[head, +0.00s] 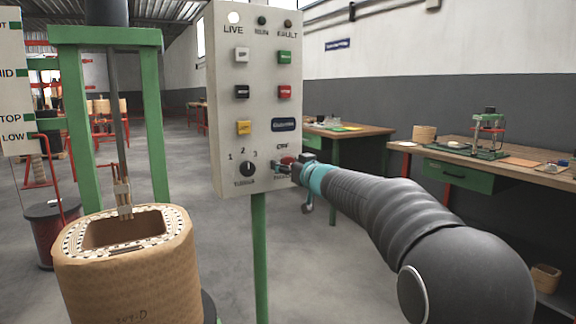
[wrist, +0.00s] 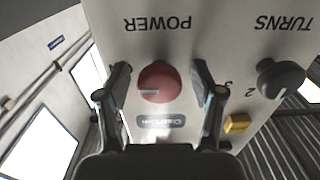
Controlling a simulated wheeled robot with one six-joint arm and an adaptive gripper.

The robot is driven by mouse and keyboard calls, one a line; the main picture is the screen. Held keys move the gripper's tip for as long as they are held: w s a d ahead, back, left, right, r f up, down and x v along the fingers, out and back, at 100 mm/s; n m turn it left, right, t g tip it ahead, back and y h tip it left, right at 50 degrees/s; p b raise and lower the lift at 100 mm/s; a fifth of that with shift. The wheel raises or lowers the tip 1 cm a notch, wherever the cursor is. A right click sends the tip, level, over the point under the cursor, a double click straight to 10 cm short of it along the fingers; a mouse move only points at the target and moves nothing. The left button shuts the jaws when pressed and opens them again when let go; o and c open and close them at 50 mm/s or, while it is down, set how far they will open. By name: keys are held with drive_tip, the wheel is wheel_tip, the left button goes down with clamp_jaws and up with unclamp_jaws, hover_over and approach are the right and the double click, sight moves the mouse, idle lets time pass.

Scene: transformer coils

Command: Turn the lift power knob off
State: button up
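The control panel (head: 225,150) stands on a green post, with a red power knob (head: 287,160) at its lower right, mostly hidden by my gripper (head: 284,168) in the head view. The wrist view shows the panel upside down, with the red knob (wrist: 158,76) under the word POWER. A pale pointer mark on the knob's face lies sideways, toward the picture's left. My gripper (wrist: 161,70) is open, with one finger on each side of the knob and visible gaps between. The LIVE lamp (head: 234,18) glows white; RUN and FAULT look dark.
The black turns knob (head: 247,169) is left of the power knob, with several coloured buttons above. A wound coil (head: 130,270) stands in a green frame at left. Workbenches (head: 350,129) are behind at right. The floor between is clear.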

drive_tip(key=c, duration=1)
drive_tip(key=shift+c, duration=0.2)
drive_tip(key=shift+n, duration=0.3)
drive_tip(key=n, duration=0.3)
drive_tip(key=shift+p, duration=0.35)
drive_tip(key=n, duration=0.5)
drive_tip(key=n+b, duration=0.1)
drive_tip(key=n, duration=0.3)
drive_tip(key=shift+d+n, duration=0.1)
drive_tip(key=shift+n, duration=0.2)
drive_tip(key=n+b, duration=0.1)
drive_tip(key=n, duration=0.3)
drive_tip(key=shift+r+n, duration=0.1)
drive_tip(key=shift+n, duration=0.2)
drive_tip(key=shift+b, duration=0.3)
